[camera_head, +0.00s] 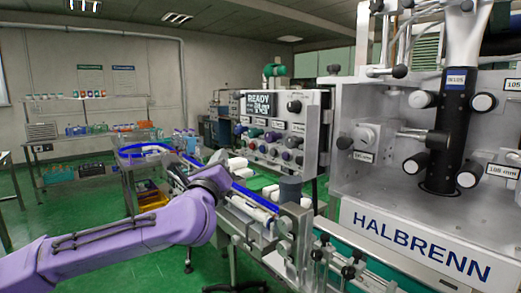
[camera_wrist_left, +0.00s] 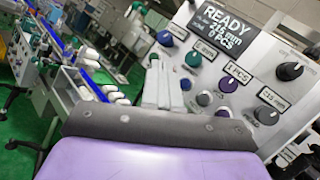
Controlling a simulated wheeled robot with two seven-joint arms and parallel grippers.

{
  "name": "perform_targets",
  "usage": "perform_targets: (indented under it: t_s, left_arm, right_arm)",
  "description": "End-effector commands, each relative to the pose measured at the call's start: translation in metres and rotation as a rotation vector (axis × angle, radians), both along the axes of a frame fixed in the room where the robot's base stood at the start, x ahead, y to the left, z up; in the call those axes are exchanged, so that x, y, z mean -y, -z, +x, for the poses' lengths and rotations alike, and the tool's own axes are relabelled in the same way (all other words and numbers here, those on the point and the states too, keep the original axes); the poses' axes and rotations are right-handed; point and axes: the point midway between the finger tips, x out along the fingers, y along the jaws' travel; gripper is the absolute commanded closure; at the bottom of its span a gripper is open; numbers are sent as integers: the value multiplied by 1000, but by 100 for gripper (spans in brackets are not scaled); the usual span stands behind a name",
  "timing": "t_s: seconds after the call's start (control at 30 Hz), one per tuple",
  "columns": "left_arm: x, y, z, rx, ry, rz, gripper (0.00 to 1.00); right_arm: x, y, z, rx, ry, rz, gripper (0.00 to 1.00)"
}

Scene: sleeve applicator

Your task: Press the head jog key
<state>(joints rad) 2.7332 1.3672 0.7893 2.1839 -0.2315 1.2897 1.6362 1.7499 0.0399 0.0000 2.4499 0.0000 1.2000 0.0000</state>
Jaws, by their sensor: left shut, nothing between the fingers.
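The grey control panel (camera_head: 311,128) stands on the machine's left side, with a lit READY display (camera_head: 259,105) and rows of round keys and knobs. I cannot read which label is the head jog key. My left gripper (camera_wrist_left: 161,68) is shut and empty, its pale fingers in front of the panel's left part. In the head view my left gripper (camera_head: 238,163) is near the panel's lower left.
A conveyor with blue rails (camera_head: 250,194) and white bottles runs below the panel. The HALBRENN machine (camera_head: 421,245) with black rollers fills the right side. A black dial (camera_wrist_left: 290,71) sits at the panel's right. Shelves and a trolley stand at the back left.

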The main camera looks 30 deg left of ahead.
Motion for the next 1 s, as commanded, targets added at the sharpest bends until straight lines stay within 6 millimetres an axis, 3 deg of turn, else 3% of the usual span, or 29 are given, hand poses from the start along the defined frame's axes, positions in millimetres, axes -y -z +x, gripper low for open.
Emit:
perform_targets:
  t_s: [0.17, 0.57, 0.7, 1.0]
  left_arm:
    - [2, 0, 6, -4, -1, 4, 100]
    - [25, -1, 58, -5, 0, 7, 100]
    - [30, 2, 73, -4, -1, 5, 100]
    - [35, 1, 82, -2, 1, 3, 100]
  right_arm:
    - [0, -3, 0, 0, 0, 0, 57]
    - [0, -21, 0, 0, 0, 0, 57]
    - [0, -13, 0, 0, 0, 0, 57]
    - [0, -12, 0, 0, 0, 0, 57]
